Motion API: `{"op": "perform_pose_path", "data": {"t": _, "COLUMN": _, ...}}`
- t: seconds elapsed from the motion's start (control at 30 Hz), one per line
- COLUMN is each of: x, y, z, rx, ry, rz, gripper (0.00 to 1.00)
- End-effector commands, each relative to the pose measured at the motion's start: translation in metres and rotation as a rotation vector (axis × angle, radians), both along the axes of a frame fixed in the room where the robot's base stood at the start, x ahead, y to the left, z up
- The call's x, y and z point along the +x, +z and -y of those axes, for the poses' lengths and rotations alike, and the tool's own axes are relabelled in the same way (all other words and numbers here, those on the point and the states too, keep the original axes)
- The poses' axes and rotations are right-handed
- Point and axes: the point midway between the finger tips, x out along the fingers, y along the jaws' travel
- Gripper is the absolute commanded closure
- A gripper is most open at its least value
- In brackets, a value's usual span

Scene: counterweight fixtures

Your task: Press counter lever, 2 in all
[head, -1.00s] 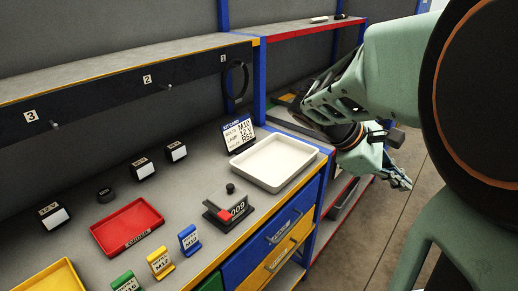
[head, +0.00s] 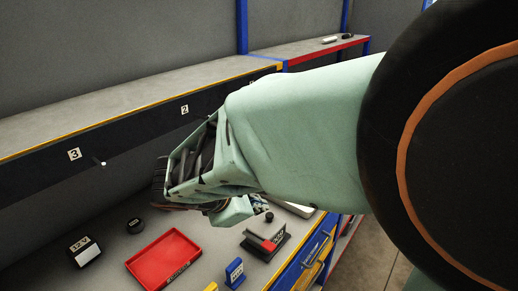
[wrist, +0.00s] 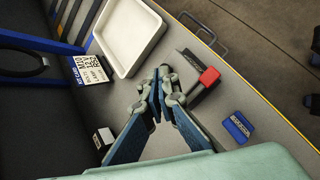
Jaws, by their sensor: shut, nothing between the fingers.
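The counter (head: 277,238) is a small dark device with a red lever and a black knob on the bench. In the head view my arm hides most of the gripper. The counter's digits are too small to read now.
A white tray (wrist: 124,36) and the kit card (wrist: 91,68) lie on the left in the wrist view. A blue label stand (wrist: 237,126) is at the right. A red tray (head: 165,258) and a 12 V block (head: 84,251) sit on the bench.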

Motion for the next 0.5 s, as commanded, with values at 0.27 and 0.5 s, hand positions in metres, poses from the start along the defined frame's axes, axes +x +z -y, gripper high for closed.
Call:
{"op": "perform_pose_path", "data": {"t": 0.27, "x": -0.0004, "y": -0.0005, "z": -0.0010, "rx": 0.000, "ry": 0.002, "rz": 0.000, "gripper": 1.00}}
{"op": "perform_pose_path", "data": {"t": 0.5, "x": -0.0007, "y": -0.0074, "z": -0.0003, "rx": 0.000, "ry": 0.001, "rz": -0.001, "gripper": 1.00}}
